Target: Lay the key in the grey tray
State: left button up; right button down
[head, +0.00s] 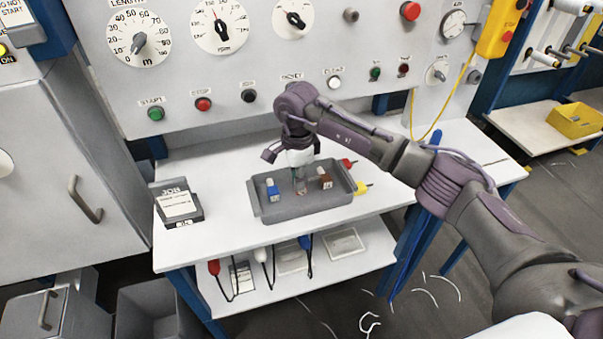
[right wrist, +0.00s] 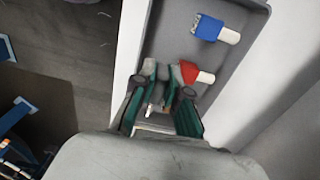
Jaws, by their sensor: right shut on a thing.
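The grey tray (head: 277,210) sits on the white bench; its inside also shows in the right wrist view (right wrist: 165,30). My right gripper (head: 299,186) points down into the tray, between a blue-and-white piece and a brown-red piece. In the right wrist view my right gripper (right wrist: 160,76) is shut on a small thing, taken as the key. Only a pale bit of the key (right wrist: 150,112) shows between the fingers; the rest is hidden. I cannot tell whether it touches the tray floor. My left gripper is not in view.
In the tray lie a blue-and-white piece (head: 273,189) and a brown-red piece (head: 325,178). A red-and-white piece (right wrist: 195,74) lies close by my fingertips. Red (head: 347,163) and yellow (head: 362,187) pieces show at the tray's right end. A dark box (head: 179,205) stands left.

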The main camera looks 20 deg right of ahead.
aim_at(298, 201)
jog(key=shift+f, duration=0.55)
notch_tip(298, 201, down, 6)
jog(key=b, duration=0.5)
jog(key=shift+f, duration=0.15)
jog(key=shift+f+b, duration=0.35)
jog(key=shift+f, duration=0.05)
jog(key=c, duration=1.1)
grip_release()
jog(key=shift+r, duration=0.1)
notch_tip(298, 201, up, 12)
jog(key=shift+f, duration=0.1)
